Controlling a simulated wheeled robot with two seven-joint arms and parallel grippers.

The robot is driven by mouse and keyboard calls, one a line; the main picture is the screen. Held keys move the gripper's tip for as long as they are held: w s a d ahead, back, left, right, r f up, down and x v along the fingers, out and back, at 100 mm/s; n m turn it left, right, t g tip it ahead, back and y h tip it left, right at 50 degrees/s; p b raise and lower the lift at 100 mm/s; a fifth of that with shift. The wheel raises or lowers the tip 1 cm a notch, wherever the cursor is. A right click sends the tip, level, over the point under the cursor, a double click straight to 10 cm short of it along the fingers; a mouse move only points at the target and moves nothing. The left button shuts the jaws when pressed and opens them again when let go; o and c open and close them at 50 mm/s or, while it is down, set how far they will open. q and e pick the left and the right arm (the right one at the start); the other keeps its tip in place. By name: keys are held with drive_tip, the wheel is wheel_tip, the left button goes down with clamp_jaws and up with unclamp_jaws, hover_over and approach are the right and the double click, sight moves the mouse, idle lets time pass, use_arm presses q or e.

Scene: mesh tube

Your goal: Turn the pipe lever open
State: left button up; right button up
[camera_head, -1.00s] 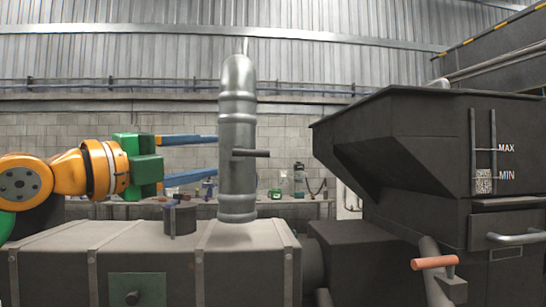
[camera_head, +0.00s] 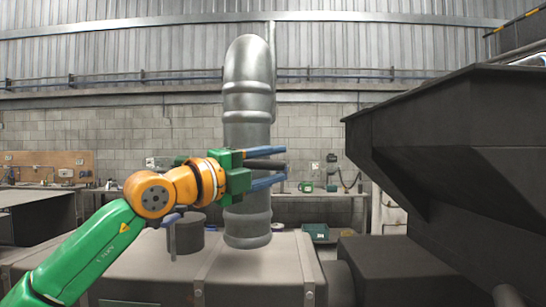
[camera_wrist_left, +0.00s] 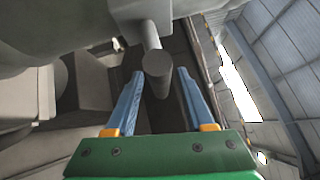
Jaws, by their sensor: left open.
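The grey metal pipe (camera_head: 247,100) stands upright on a dark box-like housing in the head view. Its lever (camera_head: 264,164) is a short dark bar at mid-height on the pipe. My left gripper (camera_head: 284,164) is open in front of the pipe, and its two blue fingers lie above and below the lever. In the left wrist view the lever's round end (camera_wrist_left: 157,64) sits between the open fingers (camera_wrist_left: 159,72), with a gap to each finger. The gripper body covers part of the pipe. My right gripper is not in view.
A large dark hopper (camera_head: 450,150) fills the right side. The dark housing (camera_head: 255,275) lies under the pipe, with a short dark cylinder (camera_head: 187,235) on top. A workbench (camera_head: 325,194) stands behind by the block wall.

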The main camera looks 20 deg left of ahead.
use_arm(q)
drive_tip(key=shift+s+a+r, duration=0.1)
drive_tip(key=shift+s, duration=0.15)
clamp_jaws()
idle(1.1)
